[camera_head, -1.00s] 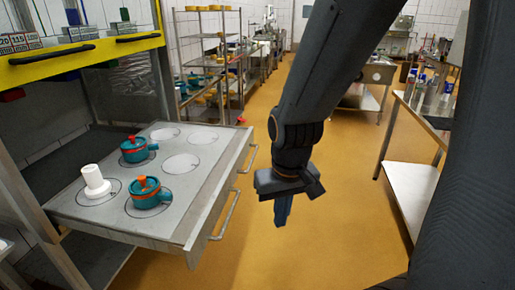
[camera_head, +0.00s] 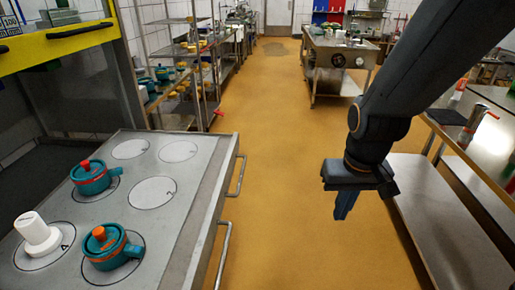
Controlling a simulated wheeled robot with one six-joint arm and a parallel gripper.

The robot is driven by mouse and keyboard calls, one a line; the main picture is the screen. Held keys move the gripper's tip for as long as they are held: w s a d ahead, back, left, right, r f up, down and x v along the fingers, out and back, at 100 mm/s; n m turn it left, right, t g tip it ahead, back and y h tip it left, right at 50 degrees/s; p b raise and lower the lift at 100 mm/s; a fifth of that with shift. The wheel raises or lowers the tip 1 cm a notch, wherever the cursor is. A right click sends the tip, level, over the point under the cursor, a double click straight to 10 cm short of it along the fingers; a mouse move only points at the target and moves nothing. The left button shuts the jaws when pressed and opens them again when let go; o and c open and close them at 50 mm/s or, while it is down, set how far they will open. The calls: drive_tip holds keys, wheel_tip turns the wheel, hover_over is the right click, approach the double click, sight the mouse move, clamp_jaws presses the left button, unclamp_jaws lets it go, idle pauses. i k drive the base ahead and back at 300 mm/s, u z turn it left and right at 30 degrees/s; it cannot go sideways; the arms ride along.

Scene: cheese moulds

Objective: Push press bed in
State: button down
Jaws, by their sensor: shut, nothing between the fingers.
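The press bed (camera_head: 186,208) is a grey metal slab that stands pulled out at the left, with marked circles on its top. Two teal moulds with red-orange knobs, a far one (camera_head: 91,177) and a near one (camera_head: 111,247), stand on circles. A white cylindrical piece (camera_head: 37,234) stands on another circle; three circles are empty. The bed's front face has two bar handles, a far one (camera_head: 237,174) and a near one (camera_head: 224,256). My gripper (camera_head: 343,206) is shut and empty, pointing down over the floor, right of the bed and apart from it.
A yellow-edged frame (camera_head: 65,42) rises over the bed's back. Shelving racks (camera_head: 196,60) stand beyond it. A steel table with a lower shelf (camera_head: 440,215) is at the right. Orange floor (camera_head: 275,130) is clear between, with another bench (camera_head: 338,55) farther back.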

sight(168, 198)
drive_tip(key=u, duration=0.3)
drive_tip(key=i, duration=0.85)
drive_tip(key=u, duration=0.7)
